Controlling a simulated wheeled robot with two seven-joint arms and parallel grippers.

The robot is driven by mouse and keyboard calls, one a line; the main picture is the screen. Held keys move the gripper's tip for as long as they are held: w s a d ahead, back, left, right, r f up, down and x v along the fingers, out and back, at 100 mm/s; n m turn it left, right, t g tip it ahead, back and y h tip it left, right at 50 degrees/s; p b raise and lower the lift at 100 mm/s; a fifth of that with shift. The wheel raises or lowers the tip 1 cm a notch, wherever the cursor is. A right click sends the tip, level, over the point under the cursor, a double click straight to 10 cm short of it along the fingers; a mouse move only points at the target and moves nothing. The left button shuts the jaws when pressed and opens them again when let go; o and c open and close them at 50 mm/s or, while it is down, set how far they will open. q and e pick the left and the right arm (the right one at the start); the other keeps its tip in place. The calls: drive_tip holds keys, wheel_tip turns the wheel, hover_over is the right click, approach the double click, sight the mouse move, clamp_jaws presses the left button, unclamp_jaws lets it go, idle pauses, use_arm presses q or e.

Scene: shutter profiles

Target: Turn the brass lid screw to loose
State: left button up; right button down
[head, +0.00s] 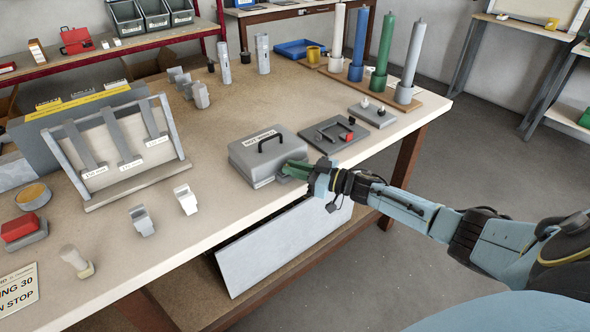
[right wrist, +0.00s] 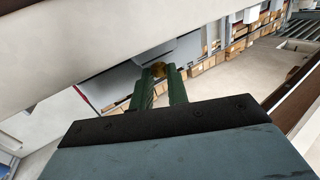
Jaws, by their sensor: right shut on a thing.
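A grey metal box (head: 262,150) with a black handle and a white label on its lid sits near the front edge of the workbench. My right gripper (head: 285,174) reaches in from the right, at the box's front right side. In the right wrist view its two green fingers (right wrist: 160,82) are shut on the small brass lid screw (right wrist: 158,69), which shows between their tips. The screw is hidden in the head view, and its turn position cannot be told. My left gripper is not in view.
A grey plate with a black handle and a red part (head: 335,134) lies just right of the box. Behind it stand several coloured cylinders on a wooden board (head: 430,103). A slotted rack (head: 120,150) and small grey blocks (head: 142,220) are to the left. The bench front edge is close below the gripper.

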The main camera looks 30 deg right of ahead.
drive_tip(key=c, duration=1.4)
unclamp_jaws()
drive_tip(key=shift+o, duration=0.2)
